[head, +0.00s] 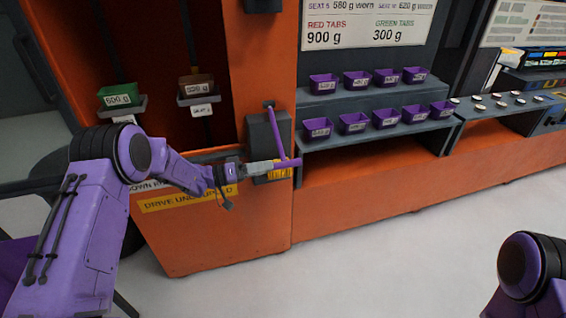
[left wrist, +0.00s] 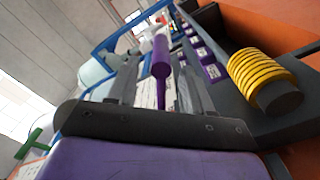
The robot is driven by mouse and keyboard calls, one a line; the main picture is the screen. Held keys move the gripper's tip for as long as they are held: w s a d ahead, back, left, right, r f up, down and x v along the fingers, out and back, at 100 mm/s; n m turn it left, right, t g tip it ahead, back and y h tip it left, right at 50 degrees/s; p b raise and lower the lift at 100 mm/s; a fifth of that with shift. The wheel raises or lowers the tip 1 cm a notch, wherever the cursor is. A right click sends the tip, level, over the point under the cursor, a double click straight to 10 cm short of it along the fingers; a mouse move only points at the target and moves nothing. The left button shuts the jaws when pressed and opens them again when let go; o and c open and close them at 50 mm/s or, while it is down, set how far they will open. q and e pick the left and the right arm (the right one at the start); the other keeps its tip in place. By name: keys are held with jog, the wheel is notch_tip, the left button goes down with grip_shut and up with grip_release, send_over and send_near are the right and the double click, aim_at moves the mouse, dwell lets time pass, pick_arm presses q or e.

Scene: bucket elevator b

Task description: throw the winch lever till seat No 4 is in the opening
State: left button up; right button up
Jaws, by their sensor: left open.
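The purple winch lever (head: 277,135) hangs from a dark housing on the orange machine front, with a purple handle (head: 291,162) sticking out at its lower end. My left gripper (head: 272,167) is at this handle. In the left wrist view the handle (left wrist: 160,58) lies between the two open fingers (left wrist: 158,95); I cannot tell whether they touch it. In the opening, one seat (head: 204,99) carries a brown bin (head: 197,84) and has a white plate, too small to read. Another seat (head: 139,104) to its left carries a green bin (head: 118,96) marked 600 g. My right gripper is out of view.
Purple bins (head: 353,123) stand on a two-step grey shelf (head: 330,142) right of the lever. A yellow ringed coil (left wrist: 255,72) is close to the right of my left fingers in the wrist view. The floor (head: 390,240) in front is clear.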

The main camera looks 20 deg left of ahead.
aim_at(282, 165)
pick_arm(q)
jog(key=x, duration=0.5)
jog(key=shift+w+d+p, duration=0.15)
jog(key=shift+d+p, duration=0.1)
jog(key=shift+p, duration=0.15)
grip_shut()
